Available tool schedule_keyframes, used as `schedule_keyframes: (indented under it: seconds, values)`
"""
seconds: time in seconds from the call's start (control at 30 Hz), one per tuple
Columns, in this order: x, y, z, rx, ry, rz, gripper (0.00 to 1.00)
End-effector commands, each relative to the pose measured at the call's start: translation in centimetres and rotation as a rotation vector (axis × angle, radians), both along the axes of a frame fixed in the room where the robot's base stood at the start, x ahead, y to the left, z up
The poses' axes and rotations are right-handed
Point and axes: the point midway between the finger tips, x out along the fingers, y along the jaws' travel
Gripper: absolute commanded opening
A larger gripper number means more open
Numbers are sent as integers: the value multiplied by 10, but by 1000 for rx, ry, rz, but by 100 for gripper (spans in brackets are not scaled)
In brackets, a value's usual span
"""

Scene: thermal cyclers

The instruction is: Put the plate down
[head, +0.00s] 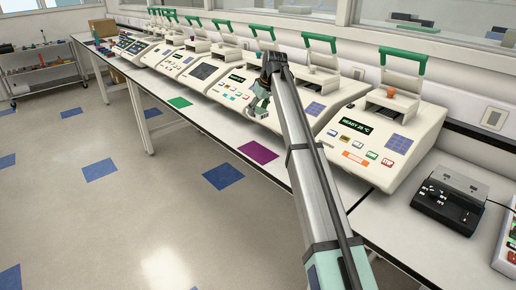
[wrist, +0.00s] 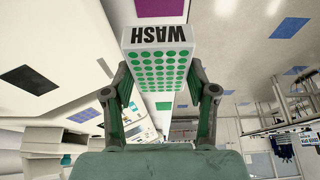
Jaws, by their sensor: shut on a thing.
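My gripper (wrist: 160,90) is shut on a white plate (wrist: 157,39) in the wrist view, one finger at each side. The plate has rows of green dots on one face and the word WASH on its edge. In the head view my gripper (head: 261,100) is out over the bench near the middle cyclers; the plate is too small there to make out clearly. A purple square (head: 258,152) lies on the bench near its front edge. It also shows in the wrist view (wrist: 160,8), beyond the plate. A green square (head: 179,102) lies farther along the bench.
Several white thermal cyclers with raised green-handled lids line the back of the bench; the nearest (head: 385,135) reads READY. A black device (head: 449,200) sits at right. The bench's front strip (head: 220,130) is mostly clear. A shelf cart (head: 45,70) stands at far left.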

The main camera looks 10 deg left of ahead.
Motion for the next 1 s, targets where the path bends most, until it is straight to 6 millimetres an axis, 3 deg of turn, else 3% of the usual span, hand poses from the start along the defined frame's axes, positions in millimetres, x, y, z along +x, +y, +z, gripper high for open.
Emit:
schedule_keyframes:
  seconds: [0.3,0.5,0.83,1.0]
  values:
    - [-3,-1,-77,-1,3,-1,23]
    - [-2,-1,-115,0,3,-1,23]
    - [-1,-1,-139,0,1,-2,23]
    - [-2,-1,-161,0,3,-1,23]
